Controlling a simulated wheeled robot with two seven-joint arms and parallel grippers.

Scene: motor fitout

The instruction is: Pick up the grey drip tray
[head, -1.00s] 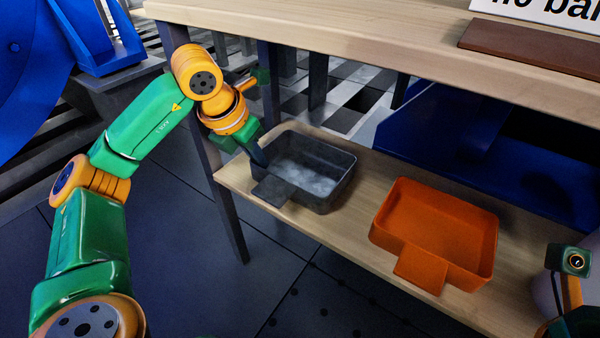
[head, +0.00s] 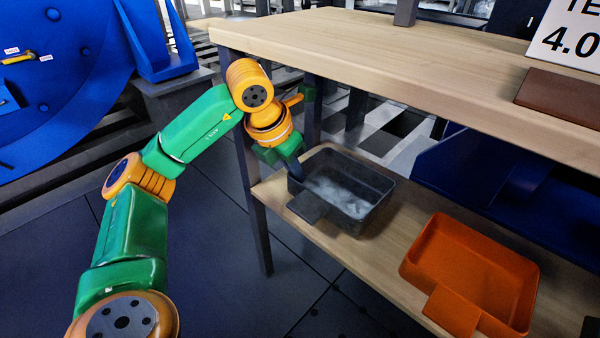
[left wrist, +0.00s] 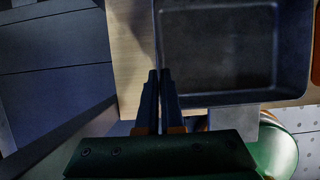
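The grey drip tray (head: 368,221) is a dark open box with a flat tab handle at its front. It appears to rest on the lower wooden shelf, with a pale patch on its floor. My left gripper (head: 295,170) is at the tray's left wall, pointing down. In the left wrist view my left gripper's fingers (left wrist: 160,78) are close together, with the wall of the grey drip tray (left wrist: 215,50) between their tips. The far side of the grip is hidden. My right gripper is not in view.
An orange tray (head: 475,265) sits to the right on the same lower shelf (head: 390,265). The wooden upper top (head: 400,60) overhangs behind and above the grey tray. A dark table leg (head: 252,200) stands close left of my gripper. Blue bins (head: 490,170) stand behind.

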